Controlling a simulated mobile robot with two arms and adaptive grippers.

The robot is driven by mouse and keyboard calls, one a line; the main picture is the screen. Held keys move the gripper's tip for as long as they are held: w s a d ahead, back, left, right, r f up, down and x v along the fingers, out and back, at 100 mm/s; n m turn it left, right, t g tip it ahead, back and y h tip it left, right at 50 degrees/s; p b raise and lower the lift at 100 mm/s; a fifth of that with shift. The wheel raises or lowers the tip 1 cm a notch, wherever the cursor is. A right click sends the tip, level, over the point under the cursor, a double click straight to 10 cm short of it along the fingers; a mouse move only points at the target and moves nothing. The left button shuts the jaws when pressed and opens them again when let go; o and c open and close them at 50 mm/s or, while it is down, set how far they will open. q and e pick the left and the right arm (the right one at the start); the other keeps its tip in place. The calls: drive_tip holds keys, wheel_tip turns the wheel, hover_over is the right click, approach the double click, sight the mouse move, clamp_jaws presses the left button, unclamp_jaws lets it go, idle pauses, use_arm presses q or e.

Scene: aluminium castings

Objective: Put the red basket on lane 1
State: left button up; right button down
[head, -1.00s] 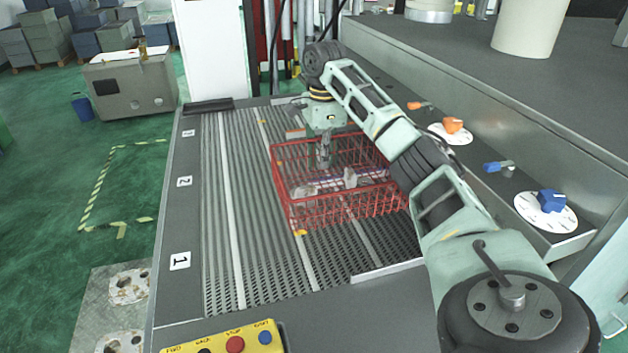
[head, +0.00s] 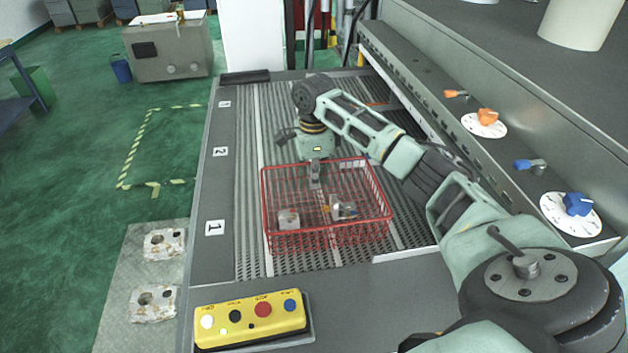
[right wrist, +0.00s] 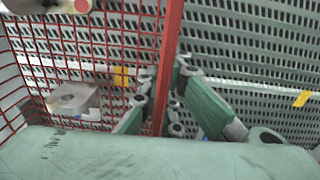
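The red basket (head: 322,240) is a wire basket on the ribbed grey conveyor bed. It holds a few metal castings, among them one at its left (head: 289,218) and one at its right (head: 343,208). The basket stands level with the label 1 (head: 215,228) on the left edge, its back part reaching towards the label 2 (head: 220,151). My right gripper (head: 315,178) is at the basket's back rim. In the right wrist view its fingers (right wrist: 165,100) are closed around a red bar of the basket (right wrist: 168,60). My left gripper is out of view.
A yellow button box (head: 250,320) sits at the front edge of the bed. A grey console with orange and blue knobs (head: 577,204) runs along the right side. The bed left of the basket and behind it near label 3 (head: 224,104) is clear.

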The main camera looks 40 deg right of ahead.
wheel_tip(320, 180, down, 2)
drive_tip(key=shift+d+f+p, duration=0.1)
drive_tip(key=shift+p, duration=0.2)
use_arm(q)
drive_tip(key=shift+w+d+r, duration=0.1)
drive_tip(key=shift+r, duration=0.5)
use_arm(e)
drive_tip(key=c, duration=2.4)
unclamp_jaws()
drive_tip(key=shift+f, duration=0.1)
drive_tip(key=o, duration=0.4)
